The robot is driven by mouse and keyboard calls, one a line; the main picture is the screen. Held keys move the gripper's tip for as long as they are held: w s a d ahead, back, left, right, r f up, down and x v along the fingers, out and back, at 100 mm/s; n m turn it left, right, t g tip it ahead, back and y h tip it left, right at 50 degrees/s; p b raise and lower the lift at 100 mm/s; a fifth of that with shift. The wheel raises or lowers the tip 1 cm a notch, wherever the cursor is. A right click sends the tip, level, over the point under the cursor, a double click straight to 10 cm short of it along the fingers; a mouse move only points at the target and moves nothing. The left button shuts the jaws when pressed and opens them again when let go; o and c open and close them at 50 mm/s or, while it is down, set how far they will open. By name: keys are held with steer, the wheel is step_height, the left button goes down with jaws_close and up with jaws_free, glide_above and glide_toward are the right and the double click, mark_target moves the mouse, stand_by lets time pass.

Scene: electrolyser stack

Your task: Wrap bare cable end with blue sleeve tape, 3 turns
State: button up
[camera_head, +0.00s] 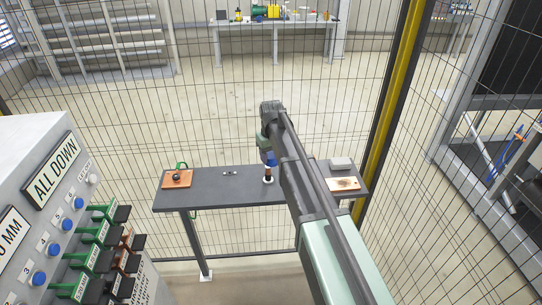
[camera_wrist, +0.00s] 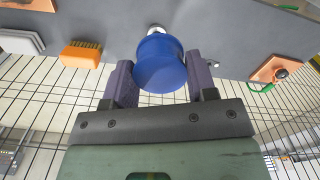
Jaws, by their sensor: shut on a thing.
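My gripper (camera_wrist: 158,70) is shut on a blue roll (camera_wrist: 160,62), which fills the space between its two dark fingers in the wrist view. The roll also shows in the head view (camera_head: 271,159), under my gripper and above a dark upright piece with a pale base (camera_head: 268,177) on the bench. Whether the roll touches that piece is unclear. A green cable (camera_head: 181,166) loops by an orange pad (camera_head: 165,182) with a dark round piece at the bench's left end; both are at the right of the wrist view. A bare cable end is too small to make out.
The dark narrow bench (camera_head: 215,190) has small metal pieces (camera_head: 230,173) left of my gripper. Wire mesh fencing stands behind; a yellow post (camera_head: 393,85) rises at right.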

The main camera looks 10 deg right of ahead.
steer(key=shift+d, duration=0.1)
step_height(320, 180, down, 12)
steer(key=b, duration=1.1)
steer(key=shift+r+b, duration=0.15)
steer(key=shift+b, duration=0.2)
steer(key=shift+a, duration=0.2)
steer(key=shift+a, duration=0.25)
steer(key=a, duration=0.1)
steer(key=w+a, duration=0.2)
steer(key=a, duration=0.1)
steer(key=w, duration=0.1)
steer(key=w+a, duration=0.1)
steer(key=w, duration=0.1)
steer(key=w+a, duration=0.1)
steer(key=shift+w+a, duration=0.1)
steer(key=shift+w, duration=0.5)
